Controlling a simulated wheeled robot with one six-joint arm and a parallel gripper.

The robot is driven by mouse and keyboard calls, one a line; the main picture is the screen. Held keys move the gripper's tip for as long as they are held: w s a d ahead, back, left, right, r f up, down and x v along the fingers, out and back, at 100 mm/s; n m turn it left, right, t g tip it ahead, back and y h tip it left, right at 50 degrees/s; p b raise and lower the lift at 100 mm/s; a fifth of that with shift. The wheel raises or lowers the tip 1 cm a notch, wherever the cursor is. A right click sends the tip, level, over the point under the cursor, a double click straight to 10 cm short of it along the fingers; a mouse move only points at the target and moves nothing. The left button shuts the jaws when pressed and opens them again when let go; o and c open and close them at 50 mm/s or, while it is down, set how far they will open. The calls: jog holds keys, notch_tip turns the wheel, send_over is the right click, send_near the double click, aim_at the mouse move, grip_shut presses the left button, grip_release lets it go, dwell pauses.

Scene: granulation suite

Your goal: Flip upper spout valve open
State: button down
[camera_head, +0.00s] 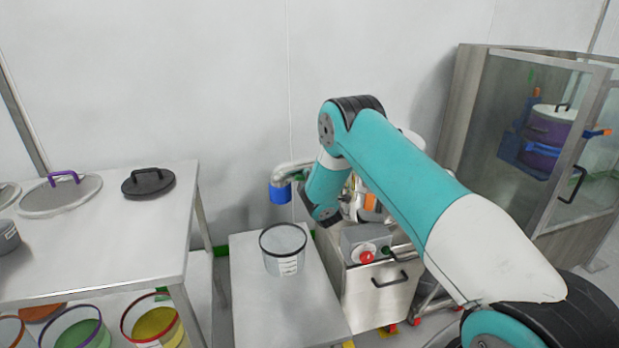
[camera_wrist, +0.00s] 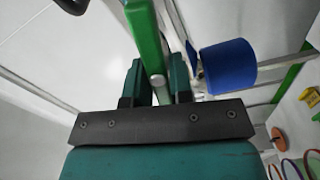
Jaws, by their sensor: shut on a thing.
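In the wrist view, my gripper (camera_wrist: 157,82) is shut on a green lever (camera_wrist: 147,36), which I take to be the upper spout valve's handle. The lever runs up from between the two dark green fingers, tilted slightly left. A blue spout end (camera_wrist: 228,66) is just right of the fingers. In the head view, the same blue end (camera_head: 280,193) hangs from a bent metal pipe (camera_head: 291,169) beside the machine. My arm hides the lever, the fingers and much of the machine there.
An open clear bucket (camera_head: 284,262) stands on a low steel table (camera_head: 253,310) below the spout. A red button (camera_head: 367,257) is on the machine's front. A left table (camera_head: 120,235) holds lids, with coloured tubs beneath. A glass-doored cabinet (camera_head: 510,110) stands at right.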

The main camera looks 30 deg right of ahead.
jog(key=shift+f+n, duration=0.1)
jog(key=shift+n, duration=1)
jog(key=c, duration=1.1)
grip_release()
jog(key=shift+f, duration=0.1)
jog(key=b+v, duration=1.7)
jog(key=b, duration=0.3)
jog(key=shift+s+a, duration=0.1)
jog(key=shift+s, duration=0.1)
